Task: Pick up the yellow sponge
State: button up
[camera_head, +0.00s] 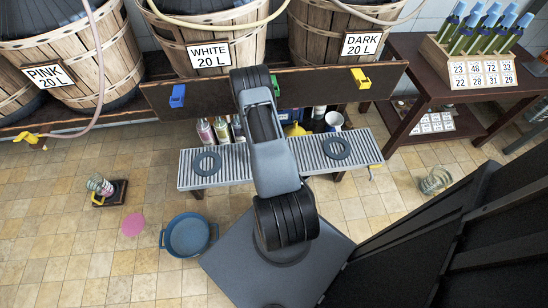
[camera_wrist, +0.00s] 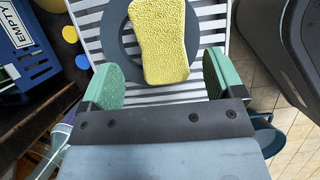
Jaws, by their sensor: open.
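The yellow sponge (camera_wrist: 158,35) shows in the wrist view, lying over a dark grey ring (camera_wrist: 118,40) on the white slatted bench (camera_wrist: 90,17). My gripper (camera_wrist: 160,74) is open, with one green-padded finger to each side. The near end of the sponge appears between the fingertips in the picture, and nothing is gripped. I cannot tell the height of the fingers above it. In the head view I cannot see the sponge or my fingers; my arm hides part of the slatted bench (camera_head: 222,167).
A blue crate (camera_wrist: 25,60) marked EMPTY stands left in the wrist view. In the head view, bottles (camera_head: 205,132) stand behind the bench, under a plank (camera_head: 320,82) with coloured taps. A blue tub (camera_head: 188,235) and pink disc (camera_head: 133,224) lie on the floor.

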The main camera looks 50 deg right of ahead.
jog(key=shift+b+x, duration=1)
jog(key=shift+x, duration=1.6)
jog(key=shift+s, duration=0.2)
jog(key=shift+c, duration=0.5)
jog(key=c, duration=0.9)
